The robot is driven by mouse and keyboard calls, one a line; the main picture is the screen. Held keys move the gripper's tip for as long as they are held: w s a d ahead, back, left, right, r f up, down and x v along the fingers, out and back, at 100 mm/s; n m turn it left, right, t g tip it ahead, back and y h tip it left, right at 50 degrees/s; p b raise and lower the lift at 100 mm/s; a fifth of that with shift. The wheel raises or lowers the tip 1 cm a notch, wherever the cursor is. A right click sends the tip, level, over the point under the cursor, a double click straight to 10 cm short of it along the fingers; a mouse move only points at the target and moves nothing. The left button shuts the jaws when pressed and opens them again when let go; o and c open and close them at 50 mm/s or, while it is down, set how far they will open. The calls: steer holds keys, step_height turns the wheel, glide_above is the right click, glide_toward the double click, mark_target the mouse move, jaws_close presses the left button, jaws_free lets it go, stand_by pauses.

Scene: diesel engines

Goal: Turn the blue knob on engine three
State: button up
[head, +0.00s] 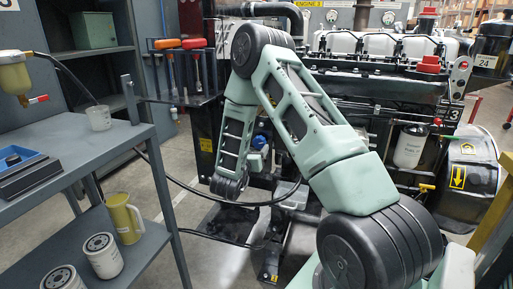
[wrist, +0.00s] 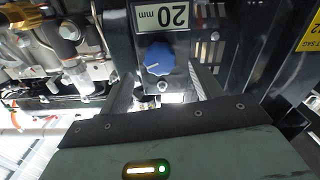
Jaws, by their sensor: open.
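The blue knob (wrist: 160,58) shows in the wrist view on a dark panel, just below a white "20 mm" label (wrist: 161,15). A pale line marks its face. In the head view a blue part, likely the same knob (head: 259,143), shows beside my arm, partly hidden. Engine three (head: 375,85) is the large dark engine under an "ENGINE 3" sign. My gripper (wrist: 165,84) is open in the wrist view, its two fingers spread on either side below the knob. The knob appears beyond the fingertips; contact cannot be told.
A grey shelf (head: 65,135) on the left holds a cup, a yellow jug (head: 124,218) and white filters (head: 103,255). A black cable (head: 215,197) loops in front of the engine. A white canister (head: 409,147) and a dark drum (head: 470,175) stand at right.

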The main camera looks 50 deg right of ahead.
mark_target(258, 143)
steer(key=shift+x, duration=1.75)
steer(key=c, duration=1)
steer(key=shift+b, duration=0.3)
